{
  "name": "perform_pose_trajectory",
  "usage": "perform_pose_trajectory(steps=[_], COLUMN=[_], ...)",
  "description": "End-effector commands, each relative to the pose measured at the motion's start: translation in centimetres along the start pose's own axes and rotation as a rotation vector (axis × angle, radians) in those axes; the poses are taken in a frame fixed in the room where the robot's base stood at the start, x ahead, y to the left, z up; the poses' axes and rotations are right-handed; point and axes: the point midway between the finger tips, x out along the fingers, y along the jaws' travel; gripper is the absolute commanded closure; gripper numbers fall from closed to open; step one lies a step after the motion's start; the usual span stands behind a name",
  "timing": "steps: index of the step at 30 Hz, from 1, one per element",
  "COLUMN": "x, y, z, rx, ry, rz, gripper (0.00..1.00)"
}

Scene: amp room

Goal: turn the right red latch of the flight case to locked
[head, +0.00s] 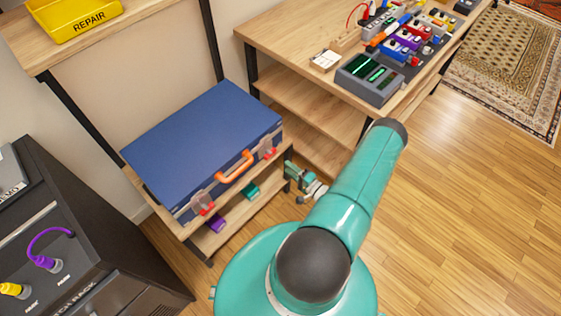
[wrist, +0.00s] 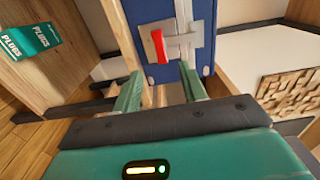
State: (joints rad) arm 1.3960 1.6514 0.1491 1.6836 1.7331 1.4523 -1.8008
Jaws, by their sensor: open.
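The blue flight case (head: 205,135) lies closed on a wooden shelf, with an orange handle (head: 235,167) on its front. Its right red latch (head: 269,152) is at the right of that front, and the left red latch (head: 205,209) is at the left. In the wrist view my gripper (wrist: 161,88) is open and empty. A red latch lever (wrist: 158,47) on a metal plate (wrist: 183,47) shows beyond the fingertips, roughly between them, apart from both.
A purple box (head: 216,223) and a teal box (head: 250,190) sit on the lower shelf. A workbench (head: 283,40) with pedals stands to the right of the case. A dark rack (head: 80,235) stands at the left. The wood floor at right is clear.

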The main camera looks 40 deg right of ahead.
Motion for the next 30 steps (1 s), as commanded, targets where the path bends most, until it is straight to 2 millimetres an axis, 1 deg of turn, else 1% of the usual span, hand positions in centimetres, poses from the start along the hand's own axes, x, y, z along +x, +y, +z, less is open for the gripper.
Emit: perform_pose_trajectory(steps=[1,3,6,9,27,30], x=[-1.1,-2.3,-3.5,-4.2,-4.3,-4.0], y=[0.0,0.0,0.0,0.0,0.0,-0.5], z=[0.0,-0.1,0.0,0.0,0.0,0.0], rx=[0.001,0.000,0.000,0.000,0.000,-0.002], ry=[0.001,0.002,0.001,0.000,-0.001,-0.020], rz=[0.001,0.001,0.000,0.000,0.000,0.000], gripper=[0.58,0.58,0.58,0.58,0.58,0.58])
